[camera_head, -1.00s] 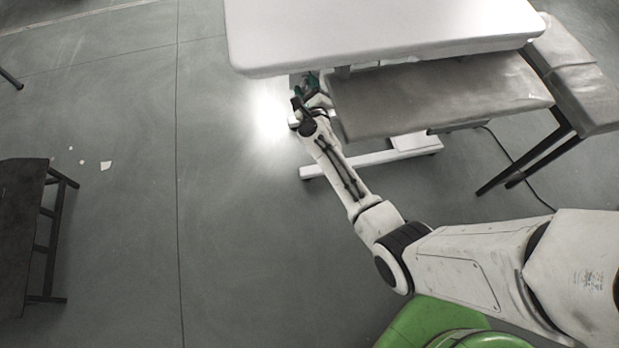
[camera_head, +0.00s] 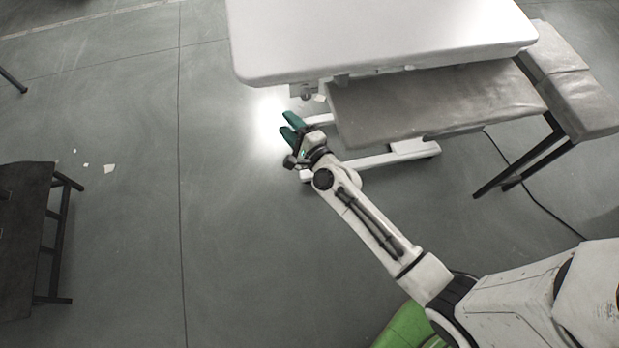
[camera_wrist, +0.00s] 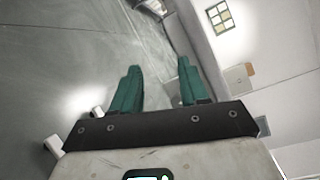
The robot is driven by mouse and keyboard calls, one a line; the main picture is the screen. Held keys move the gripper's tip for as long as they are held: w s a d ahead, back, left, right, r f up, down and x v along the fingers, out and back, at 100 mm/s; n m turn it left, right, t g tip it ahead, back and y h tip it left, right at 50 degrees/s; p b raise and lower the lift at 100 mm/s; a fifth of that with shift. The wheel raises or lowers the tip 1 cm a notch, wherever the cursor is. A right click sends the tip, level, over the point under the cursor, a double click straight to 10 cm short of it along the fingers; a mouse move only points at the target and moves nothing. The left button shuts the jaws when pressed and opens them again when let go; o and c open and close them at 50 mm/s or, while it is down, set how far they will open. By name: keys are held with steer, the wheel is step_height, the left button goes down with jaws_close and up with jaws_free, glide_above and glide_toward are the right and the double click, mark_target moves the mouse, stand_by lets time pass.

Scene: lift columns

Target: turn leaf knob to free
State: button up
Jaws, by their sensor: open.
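The white tabletop (camera_head: 380,40) stands at the top of the head view, with a grey leaf-like panel (camera_head: 440,105) lower along its near side. A small pale fitting (camera_head: 304,91) shows under the tabletop's near left corner. I cannot tell whether it is the leaf knob. My gripper (camera_head: 289,124) is open and empty, just below that corner in the picture, its green fingers pointing up and left. In the wrist view my gripper (camera_wrist: 158,66) has its fingers apart with nothing between them. A pale plate (camera_wrist: 238,77) lies right of the fingers there; its details are too small to read.
A white foot bar (camera_head: 400,152) lies under the panel. A grey padded surface (camera_head: 572,85) on dark legs is at the right, with a cable on the floor. A dark table (camera_head: 25,240) stands at the left. The floor (camera_head: 130,230) between is mostly clear.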

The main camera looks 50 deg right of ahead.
steer(key=s+a+n+g+y, duration=0.4)
steer(key=a+n+y, duration=0.3)
steer(key=n, duration=0.4)
steer(key=s+a+n+g+h+p, duration=0.1)
steer(key=s+n+g, duration=0.5)
steer(key=s, duration=0.5)
steer(key=shift+s+a+f+n+g+p, duration=0.15)
steer(key=shift+a+f+n+g+p, duration=0.2)
steer(key=shift+n, duration=0.95)
steer(key=shift+r, duration=0.1)
steer(key=s+d+r+n+g+h, duration=0.1)
steer(key=s+d+n+g, duration=0.1)
steer(key=s, duration=0.4)
steer(key=s+d+r+n+g+h, duration=0.1)
steer(key=s+r+n+g+h, duration=0.1)
steer(key=s, duration=0.5)
steer(key=shift+d+r+g, duration=0.15)
steer(key=shift+d+g, duration=0.25)
steer(key=shift+g, duration=0.35)
steer(key=shift+s, duration=0.1)
